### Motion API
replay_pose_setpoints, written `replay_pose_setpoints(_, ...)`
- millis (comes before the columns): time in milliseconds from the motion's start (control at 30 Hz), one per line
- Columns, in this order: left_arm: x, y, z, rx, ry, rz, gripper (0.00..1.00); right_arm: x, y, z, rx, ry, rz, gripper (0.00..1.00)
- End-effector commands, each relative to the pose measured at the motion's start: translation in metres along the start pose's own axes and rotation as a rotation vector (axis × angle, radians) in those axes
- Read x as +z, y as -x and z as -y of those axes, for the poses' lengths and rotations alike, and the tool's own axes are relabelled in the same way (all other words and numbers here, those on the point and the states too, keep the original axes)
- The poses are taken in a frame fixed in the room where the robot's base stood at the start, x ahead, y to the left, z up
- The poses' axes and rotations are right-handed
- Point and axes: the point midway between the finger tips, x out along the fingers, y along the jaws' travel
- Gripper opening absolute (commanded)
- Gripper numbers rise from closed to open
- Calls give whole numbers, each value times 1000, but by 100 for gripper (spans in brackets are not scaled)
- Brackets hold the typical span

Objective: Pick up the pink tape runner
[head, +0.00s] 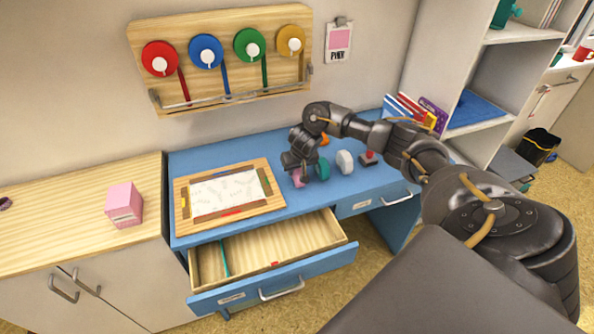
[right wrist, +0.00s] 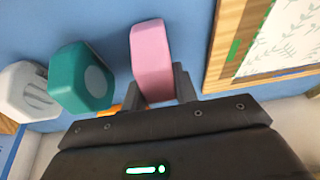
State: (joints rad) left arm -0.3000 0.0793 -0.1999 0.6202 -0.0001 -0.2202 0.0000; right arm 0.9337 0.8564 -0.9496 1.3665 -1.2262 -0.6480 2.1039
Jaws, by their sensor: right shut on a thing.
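The pink tape runner (head: 298,180) is on the blue desk, just right of the framed paper board. In the right wrist view the pink tape runner (right wrist: 151,52) stands between the fingers of my right gripper (right wrist: 162,88). My right gripper (head: 298,168) is shut on it from above in the head view and partly hides it. Whether it touches the desk cannot be told. My left gripper is not in view.
A teal runner (head: 322,169) stands close beside the pink one, with a white one (head: 345,162) and a red-topped stamp (head: 368,158) further right. The wooden paper board (head: 262,172) lies left. An open drawer (head: 270,257) juts out below. A pink box (head: 124,205) sits on the left cabinet.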

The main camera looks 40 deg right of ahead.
Motion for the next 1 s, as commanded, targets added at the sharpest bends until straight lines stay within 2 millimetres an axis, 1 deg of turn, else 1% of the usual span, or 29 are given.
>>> replay_pose_setpoints(167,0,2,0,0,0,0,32,-6,12,0,-2,0,-3,5)
replay_pose_setpoints(267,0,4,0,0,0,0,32,-12,25,1,-2,-1,-4,5)
replay_pose_setpoints(300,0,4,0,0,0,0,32,-14,31,0,-2,0,-4,5)
replay_pose_setpoints(367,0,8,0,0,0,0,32,-10,43,5,-4,5,-2,5)
replay_pose_setpoints(433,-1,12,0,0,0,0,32,-6,60,9,-2,5,-5,5)
replay_pose_setpoints(533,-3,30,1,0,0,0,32,-2,89,15,-1,5,-6,5)
replay_pose_setpoints(567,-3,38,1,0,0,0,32,-1,99,17,-1,6,-6,5)
replay_pose_setpoints(600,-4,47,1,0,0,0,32,1,110,20,-1,7,-6,5)
replay_pose_setpoints(633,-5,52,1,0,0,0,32,4,116,22,0,7,-5,5)
replay_pose_setpoints(700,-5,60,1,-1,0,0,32,19,126,30,-1,8,-3,5)
replay_pose_setpoints(800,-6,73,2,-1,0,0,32,34,142,39,-2,9,-3,5)
replay_pose_setpoints(900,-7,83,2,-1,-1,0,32,47,155,47,-2,7,-2,5)
replay_pose_setpoints(1000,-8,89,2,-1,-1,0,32,57,162,52,-2,4,-1,5)
